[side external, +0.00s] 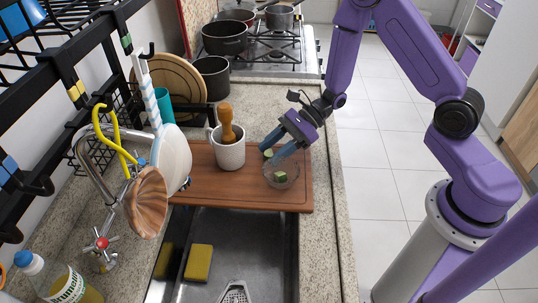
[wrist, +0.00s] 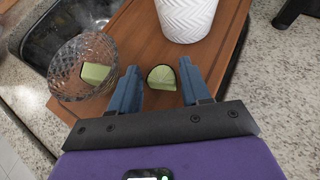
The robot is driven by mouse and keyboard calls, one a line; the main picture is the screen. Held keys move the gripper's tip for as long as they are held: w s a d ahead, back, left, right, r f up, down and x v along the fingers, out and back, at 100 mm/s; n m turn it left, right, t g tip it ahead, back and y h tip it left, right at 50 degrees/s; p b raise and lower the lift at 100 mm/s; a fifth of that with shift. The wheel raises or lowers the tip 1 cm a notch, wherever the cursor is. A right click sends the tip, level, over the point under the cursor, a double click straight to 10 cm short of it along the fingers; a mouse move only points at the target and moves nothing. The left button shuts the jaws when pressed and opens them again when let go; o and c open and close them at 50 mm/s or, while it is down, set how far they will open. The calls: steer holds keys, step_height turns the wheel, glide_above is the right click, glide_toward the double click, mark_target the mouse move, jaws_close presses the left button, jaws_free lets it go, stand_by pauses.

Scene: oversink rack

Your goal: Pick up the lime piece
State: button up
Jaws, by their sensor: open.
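A lime piece (wrist: 162,77) lies on the wooden board, just ahead of and between my fingertips in the wrist view. In the side view this lime piece (side external: 268,153) shows beside my fingers. A second lime piece (wrist: 95,73) is in a clear glass bowl (wrist: 70,92), left of my gripper in the wrist view. The bowl (side external: 291,180) and its lime piece (side external: 280,176) also show in the side view. My gripper (wrist: 158,88) is open with blue fingers and nothing between its pads; in the side view it (side external: 268,155) is low over the board.
The wooden board (side external: 200,190) spans the sink. A white mug (side external: 229,153) holding a wooden pestle (side external: 227,122) stands close to my gripper. The sink (side external: 225,235) holds a yellow sponge (side external: 198,262). The rack (side external: 62,62) is at the left, the stove (side external: 285,52) behind.

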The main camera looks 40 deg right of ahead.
steer(key=shift+a, duration=0.1)
steer(key=shift+c, duration=0.3)
steer(key=c, duration=0.7)
